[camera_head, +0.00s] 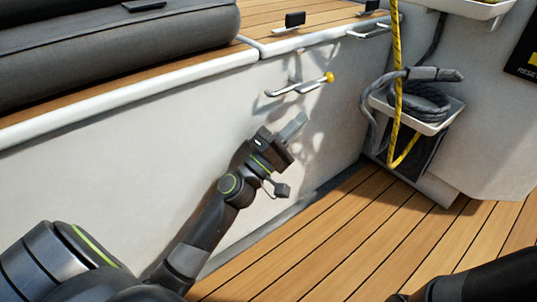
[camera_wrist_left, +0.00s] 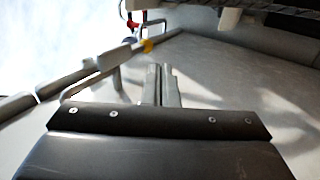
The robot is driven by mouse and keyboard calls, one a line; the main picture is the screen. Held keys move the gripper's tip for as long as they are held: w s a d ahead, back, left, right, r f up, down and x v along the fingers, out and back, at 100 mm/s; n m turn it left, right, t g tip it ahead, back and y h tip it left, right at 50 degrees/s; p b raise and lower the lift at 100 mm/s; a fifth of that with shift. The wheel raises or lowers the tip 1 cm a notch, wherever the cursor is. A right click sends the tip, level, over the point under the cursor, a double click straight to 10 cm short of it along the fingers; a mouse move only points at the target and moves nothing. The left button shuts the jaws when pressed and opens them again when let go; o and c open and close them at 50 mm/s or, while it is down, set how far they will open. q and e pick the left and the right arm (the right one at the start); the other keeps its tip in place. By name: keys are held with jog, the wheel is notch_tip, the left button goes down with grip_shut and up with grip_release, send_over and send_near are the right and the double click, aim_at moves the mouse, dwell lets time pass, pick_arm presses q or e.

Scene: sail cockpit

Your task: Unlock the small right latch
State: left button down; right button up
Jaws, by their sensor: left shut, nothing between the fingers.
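A metal latch handle (camera_head: 290,89) with a yellow knob (camera_head: 329,77) is fixed to the white side wall below the bench edge. In the left wrist view the yellow knob (camera_wrist_left: 147,46) shows beyond the fingers, slightly left. I cannot tell which one the small right latch is. My left gripper (camera_head: 300,122) is shut and empty, below the yellow-knobbed handle and apart from it. Its closed fingers (camera_wrist_left: 160,84) point ahead in the wrist view. My right gripper is out of view.
A grey cushion (camera_head: 110,45) lies on the bench at left. A black fitting (camera_head: 295,19) stands on the wooden seat. A yellow rope (camera_head: 396,80) hangs in front of a shelf holding a coiled grey rope (camera_head: 412,100). The wooden floor (camera_head: 400,235) is clear.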

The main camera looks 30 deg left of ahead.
pick_arm(q)
jog(key=v, duration=0.9)
jog(key=shift+p, duration=0.3)
